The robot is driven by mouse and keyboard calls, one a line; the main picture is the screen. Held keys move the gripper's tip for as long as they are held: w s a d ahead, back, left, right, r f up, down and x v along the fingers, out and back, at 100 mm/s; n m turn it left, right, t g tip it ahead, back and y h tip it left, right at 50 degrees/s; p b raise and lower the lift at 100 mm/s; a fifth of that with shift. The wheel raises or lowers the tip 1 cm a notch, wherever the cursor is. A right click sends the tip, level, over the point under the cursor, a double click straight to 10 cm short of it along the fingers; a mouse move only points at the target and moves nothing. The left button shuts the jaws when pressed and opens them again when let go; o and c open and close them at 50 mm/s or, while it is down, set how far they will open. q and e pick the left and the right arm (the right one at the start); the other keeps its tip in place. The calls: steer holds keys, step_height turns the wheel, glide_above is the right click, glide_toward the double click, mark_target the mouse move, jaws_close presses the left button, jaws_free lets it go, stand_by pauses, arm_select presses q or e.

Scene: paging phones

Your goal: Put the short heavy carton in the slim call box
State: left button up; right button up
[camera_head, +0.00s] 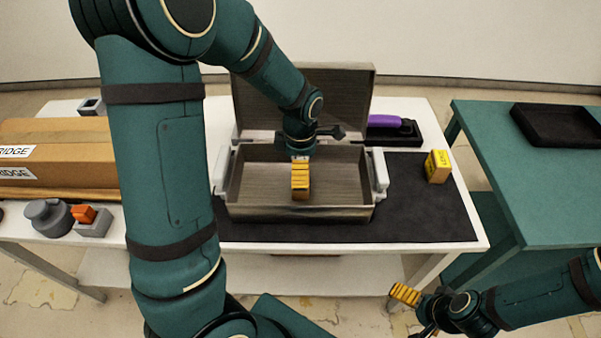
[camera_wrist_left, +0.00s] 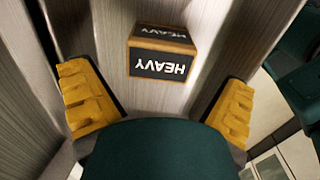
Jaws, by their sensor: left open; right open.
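The short heavy carton (camera_wrist_left: 160,60) shows in the left wrist view, brown-edged with black faces lettered HEAVY. It sits inside the grey metal box (camera_head: 252,213), whose lid (camera_head: 340,100) stands open at the back. I take this to be the slim call box. My left gripper (camera_head: 300,181) points down into the box. In the left wrist view its yellow fingers are open, with the carton ahead between them and gaps at both sides. In the head view I cannot make out the carton behind the gripper. My right gripper (camera_head: 405,294) is open and empty at the lower right, off the table.
A yellow carton (camera_head: 437,166) stands on the dark mat (camera_head: 430,215) right of the box. A purple-handled item (camera_head: 390,121) lies behind. Brown boxes (camera_head: 60,150) and small grey parts (camera_head: 50,217) are at left. A green table (camera_head: 505,175) holds a black tray (camera_head: 560,127).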

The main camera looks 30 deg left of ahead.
arm_select(q)
step_height(320, 180, up, 7)
steer(key=shift+r+p, duration=0.2)
steer(key=shift+p, duration=0.65)
